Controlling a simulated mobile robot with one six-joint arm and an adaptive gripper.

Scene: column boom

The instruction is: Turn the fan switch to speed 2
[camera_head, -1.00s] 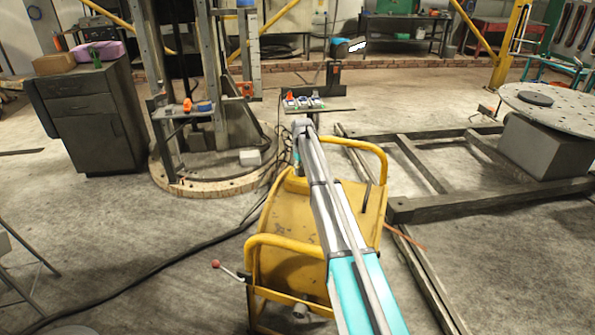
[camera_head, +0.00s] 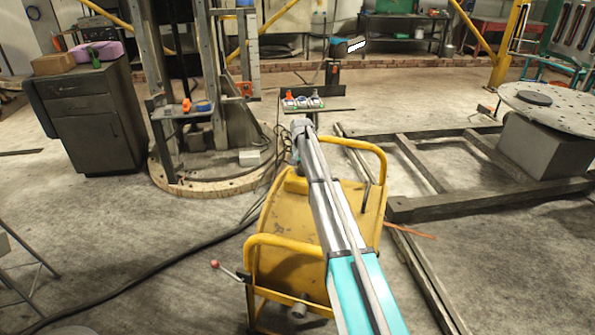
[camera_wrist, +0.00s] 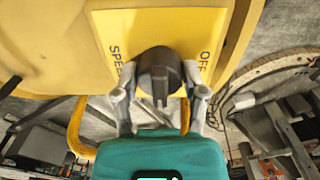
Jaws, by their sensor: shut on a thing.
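The fan switch is a black knob (camera_wrist: 158,86) on a yellow panel (camera_wrist: 100,28) in the wrist view. The printed words "SPEED" at its left and "OFF" at its right show, partly covered. My gripper (camera_wrist: 159,69) has one grey finger on each side of the knob and is shut on it. I cannot tell which setting the knob points to. In the head view my arm reaches over the yellow fan machine (camera_head: 285,215); the knob and the fingertips are hidden there.
A dark cabinet (camera_head: 85,115) stands at the left. A round wooden base (camera_head: 180,180) with a column is behind the machine. A metal floor frame (camera_head: 450,205) lies to the right. Dark cables (camera_head: 150,275) cross the floor at left.

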